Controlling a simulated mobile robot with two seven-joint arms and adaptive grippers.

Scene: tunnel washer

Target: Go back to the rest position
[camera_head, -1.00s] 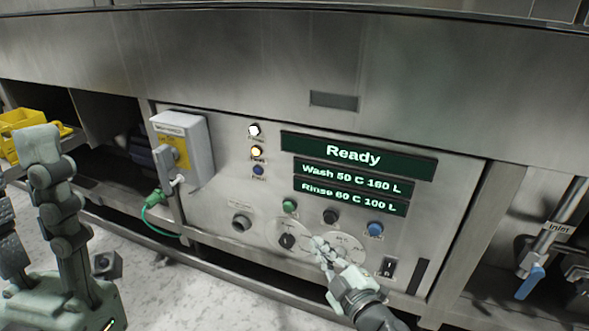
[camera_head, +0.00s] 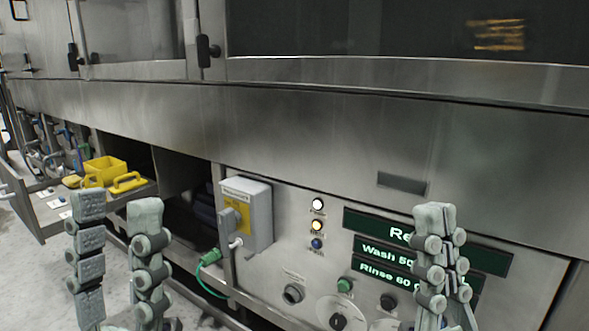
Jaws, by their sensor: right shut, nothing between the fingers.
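My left gripper (camera_head: 118,212) points upward at the lower left, its two fingers apart with nothing between them. My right gripper (camera_head: 435,212) points upward at the lower right, in front of the control panel (camera_head: 264,277). Its fingers are together and hold nothing. It covers part of the green display (camera_head: 372,222), where "Wash" and "Rinse" lines show.
A grey switch box (camera_head: 258,207) with a yellow plate and a green cable (camera_head: 207,262) sit left of the panel. A shelf at the left holds yellow containers (camera_head: 105,168). A dial (camera_head: 338,321) shows low on the panel.

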